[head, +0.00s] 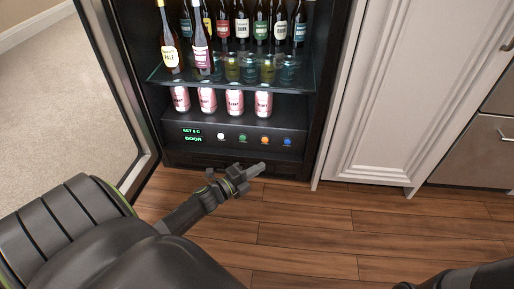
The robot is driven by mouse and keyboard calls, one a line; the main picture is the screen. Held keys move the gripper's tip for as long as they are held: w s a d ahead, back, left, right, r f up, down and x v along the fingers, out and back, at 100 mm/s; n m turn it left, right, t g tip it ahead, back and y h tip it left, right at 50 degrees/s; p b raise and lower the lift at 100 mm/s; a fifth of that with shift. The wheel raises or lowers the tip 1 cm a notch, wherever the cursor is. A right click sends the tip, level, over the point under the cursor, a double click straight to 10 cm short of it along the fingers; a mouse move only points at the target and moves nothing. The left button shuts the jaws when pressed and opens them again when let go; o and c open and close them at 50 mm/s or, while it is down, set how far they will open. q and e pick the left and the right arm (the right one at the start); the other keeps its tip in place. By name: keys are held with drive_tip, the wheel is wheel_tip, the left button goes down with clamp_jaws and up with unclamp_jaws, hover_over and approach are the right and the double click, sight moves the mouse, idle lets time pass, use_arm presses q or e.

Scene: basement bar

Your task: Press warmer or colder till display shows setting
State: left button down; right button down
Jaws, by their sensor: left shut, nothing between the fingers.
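The cooler's black control panel (235,139) runs along the bottom of the open drinks cooler. Its green display (192,134) reads "SET" with a small figure, perhaps 5 or 6, then "C", and "DOOR" below. My left gripper (257,170) is shut and empty, below and in front of the panel, pointing right, apart from the buttons. My right gripper is out of view; only part of that arm shows at the bottom right.
The cooler's glass door (122,95) stands open on the left. A white cabinet (385,100) adjoins on the right. The wooden floor (330,235) is clear.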

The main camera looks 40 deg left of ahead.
sight(288, 143)
use_arm(q)
drive_tip(key=w+d+n+g+y+p, duration=0.1)
drive_tip(key=w+d+n+g, duration=0.1)
drive_tip(key=w+d+n, duration=0.2)
drive_tip(key=shift+d+r+n+p, duration=0.25)
drive_tip(key=shift+d+n+p, duration=0.05)
drive_tip(key=shift+d+n, duration=1.1)
drive_tip(key=w+a+b, duration=0.4)
drive_tip(key=w, duration=0.3)
drive_tip(key=shift+w+a+b, duration=0.25)
drive_tip(key=shift+w+b, duration=0.05)
drive_tip(key=shift+b, duration=0.05)
drive_tip(key=shift+w, duration=0.1)
idle(2.0)
